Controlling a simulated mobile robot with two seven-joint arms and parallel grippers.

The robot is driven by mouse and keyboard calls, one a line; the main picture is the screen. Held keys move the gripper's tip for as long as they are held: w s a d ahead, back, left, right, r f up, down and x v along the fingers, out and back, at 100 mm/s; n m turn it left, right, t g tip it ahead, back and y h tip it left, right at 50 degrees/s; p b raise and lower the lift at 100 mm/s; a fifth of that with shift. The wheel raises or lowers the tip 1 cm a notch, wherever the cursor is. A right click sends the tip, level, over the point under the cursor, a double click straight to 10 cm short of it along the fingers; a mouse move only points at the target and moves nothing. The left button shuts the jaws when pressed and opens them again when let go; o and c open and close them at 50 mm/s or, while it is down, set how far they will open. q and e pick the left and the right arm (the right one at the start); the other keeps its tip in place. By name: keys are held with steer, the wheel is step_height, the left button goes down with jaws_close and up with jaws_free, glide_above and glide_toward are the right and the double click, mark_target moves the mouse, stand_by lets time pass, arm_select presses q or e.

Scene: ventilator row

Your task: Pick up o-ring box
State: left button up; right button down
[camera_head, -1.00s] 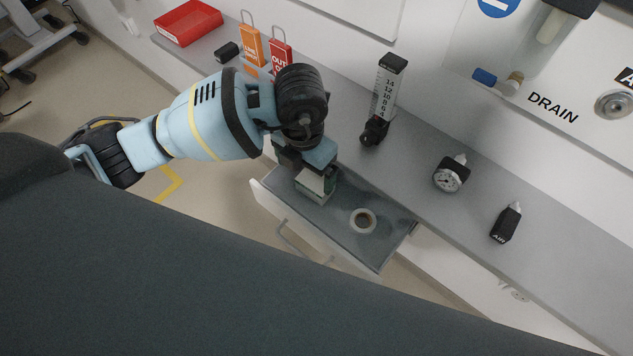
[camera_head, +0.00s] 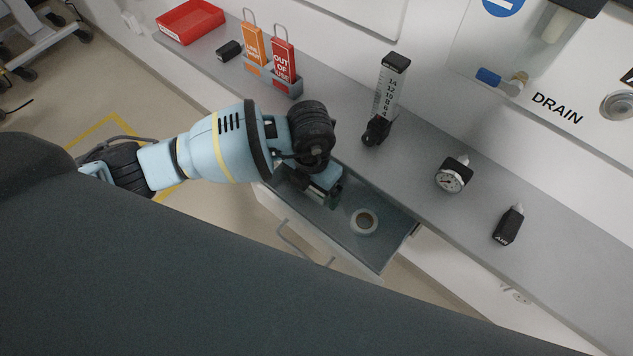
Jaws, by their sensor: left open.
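The open drawer (camera_head: 385,243) holds a small box with a dark green side (camera_head: 333,204), which I take to be the o-ring box. Most of it is hidden under my left gripper (camera_head: 321,198). My left gripper is open and points down into the drawer, right over the box. I cannot tell whether its fingers are around the box or touching it. My right gripper is not in view.
A pale tape-like ring (camera_head: 364,222) lies in the drawer, right of the gripper. The grey shelf behind carries a flowmeter (camera_head: 388,90), a gauge (camera_head: 450,178), a black AIR fitting (camera_head: 508,226), hanging tags (camera_head: 284,62) and a red tray (camera_head: 190,20).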

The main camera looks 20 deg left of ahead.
arm_select(q)
steer(key=shift+c, duration=0.2)
steer(key=c, duration=1)
step_height(320, 180, up, 18)
steer(key=shift+r+p, duration=0.1)
steer(key=shift+p, duration=0.65)
